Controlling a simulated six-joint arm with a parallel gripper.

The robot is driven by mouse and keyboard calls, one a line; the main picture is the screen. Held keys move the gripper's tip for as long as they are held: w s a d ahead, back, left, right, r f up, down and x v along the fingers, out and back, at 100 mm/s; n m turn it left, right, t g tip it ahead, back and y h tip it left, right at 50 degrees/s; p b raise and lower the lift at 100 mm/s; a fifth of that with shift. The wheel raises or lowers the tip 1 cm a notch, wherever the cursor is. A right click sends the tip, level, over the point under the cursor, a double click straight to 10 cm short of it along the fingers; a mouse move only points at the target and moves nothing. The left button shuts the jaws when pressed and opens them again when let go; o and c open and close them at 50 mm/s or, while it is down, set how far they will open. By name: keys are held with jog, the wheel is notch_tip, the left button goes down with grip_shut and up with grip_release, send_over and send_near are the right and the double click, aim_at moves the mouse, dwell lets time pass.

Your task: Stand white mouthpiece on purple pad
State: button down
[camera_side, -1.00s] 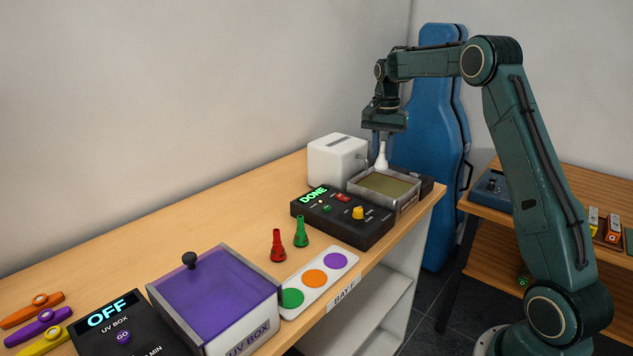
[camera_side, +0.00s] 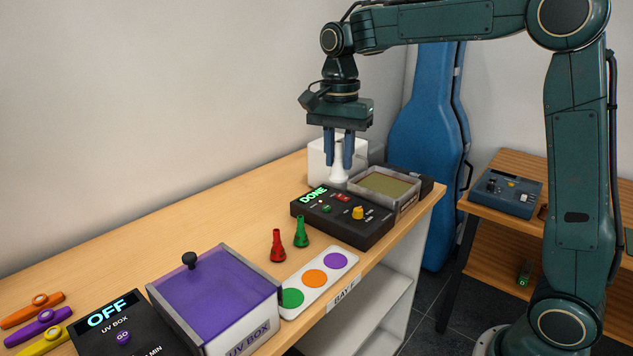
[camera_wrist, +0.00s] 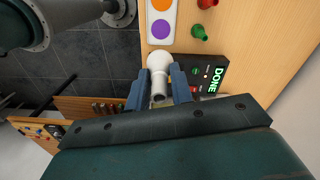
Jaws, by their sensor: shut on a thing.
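The white mouthpiece (camera_side: 338,160) is held upright between the two blue fingers of my gripper (camera_side: 339,150), wide end down. In the side view it hangs in the air, overlapping the white box and the bath's near corner. It also shows between the fingers in the wrist view (camera_wrist: 158,75). The purple pad (camera_side: 335,261) is the far round spot on a white card (camera_side: 312,295) with orange (camera_side: 314,278) and green (camera_side: 292,298) spots. The purple pad looks empty.
A red mouthpiece (camera_side: 278,247) and a green one (camera_side: 301,232) stand beside the card. The black control box (camera_side: 342,217) reads DONE, with an open metal bath (camera_side: 385,187) behind it. The UV box (camera_side: 215,290) with its purple lid is at the near left.

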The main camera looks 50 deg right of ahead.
jog(key=shift+s+a+f, duration=0.1)
jog(key=shift+f, duration=9.9)
jog(key=shift+f, duration=0.15)
jog(key=c, duration=1.2)
grip_release()
jog(key=shift+c, duration=0.2)
notch_tip(320, 180, up, 12)
jog(key=shift+r, duration=0.2)
